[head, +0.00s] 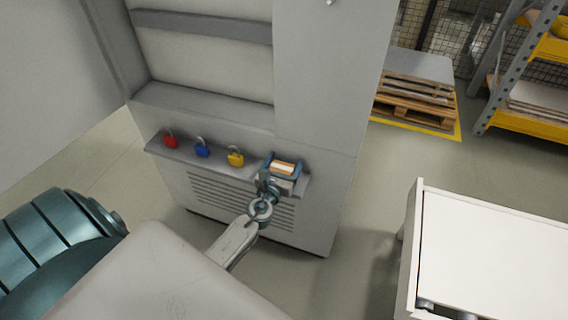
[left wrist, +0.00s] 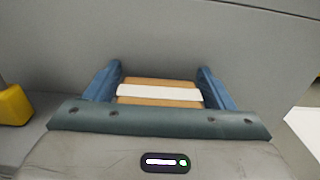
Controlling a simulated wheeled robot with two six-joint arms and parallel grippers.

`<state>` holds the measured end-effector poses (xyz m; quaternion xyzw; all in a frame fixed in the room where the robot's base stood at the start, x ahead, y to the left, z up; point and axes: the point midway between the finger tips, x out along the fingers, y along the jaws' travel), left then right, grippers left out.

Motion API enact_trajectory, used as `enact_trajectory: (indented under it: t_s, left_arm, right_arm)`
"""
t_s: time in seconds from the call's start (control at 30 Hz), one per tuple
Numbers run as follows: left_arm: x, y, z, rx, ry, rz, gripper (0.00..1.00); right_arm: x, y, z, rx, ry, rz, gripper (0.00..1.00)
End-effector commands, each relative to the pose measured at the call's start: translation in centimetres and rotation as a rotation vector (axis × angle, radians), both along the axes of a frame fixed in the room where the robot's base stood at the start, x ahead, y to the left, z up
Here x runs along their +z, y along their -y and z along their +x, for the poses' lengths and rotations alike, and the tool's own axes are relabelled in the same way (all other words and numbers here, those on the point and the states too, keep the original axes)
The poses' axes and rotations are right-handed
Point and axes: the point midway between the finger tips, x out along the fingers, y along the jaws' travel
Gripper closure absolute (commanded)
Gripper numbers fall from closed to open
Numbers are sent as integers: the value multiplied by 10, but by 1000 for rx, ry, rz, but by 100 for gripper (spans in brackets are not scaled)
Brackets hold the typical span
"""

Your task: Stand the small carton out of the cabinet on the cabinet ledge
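The small carton (head: 283,168) is brown with a white band across its top. It is at the right end of the cabinet ledge (head: 218,164), right of the padlocks; I cannot tell whether its base touches the ledge. My left gripper (head: 283,165) reaches over the ledge with its blue fingers on both sides of the carton. My right gripper is not in view.
A red padlock (head: 171,142), a blue padlock (head: 203,151) and a yellow padlock (head: 236,160) stand on the ledge left of the carton. The grey cabinet (head: 325,110) rises behind. A white table (head: 490,255) is at right. Pallets (head: 415,100) are farther back.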

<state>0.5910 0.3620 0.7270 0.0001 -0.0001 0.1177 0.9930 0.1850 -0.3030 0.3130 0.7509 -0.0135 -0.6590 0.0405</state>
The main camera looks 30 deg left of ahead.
Motion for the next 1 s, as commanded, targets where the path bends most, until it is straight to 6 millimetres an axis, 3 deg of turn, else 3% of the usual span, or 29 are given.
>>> enact_trajectory:
  t_s: [0.47,0.57,0.8,1.0]
  left_arm:
    - [4,0,0,0,0,0,15]
    - [0,5,-19,-1,-3,-2,15]
    - [-1,17,-71,0,-3,-1,15]
    - [0,25,-103,0,-2,-1,15]
  right_arm:
    - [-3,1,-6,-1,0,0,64]
    - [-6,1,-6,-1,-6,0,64]
    - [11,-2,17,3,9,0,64]
    - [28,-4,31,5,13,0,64]
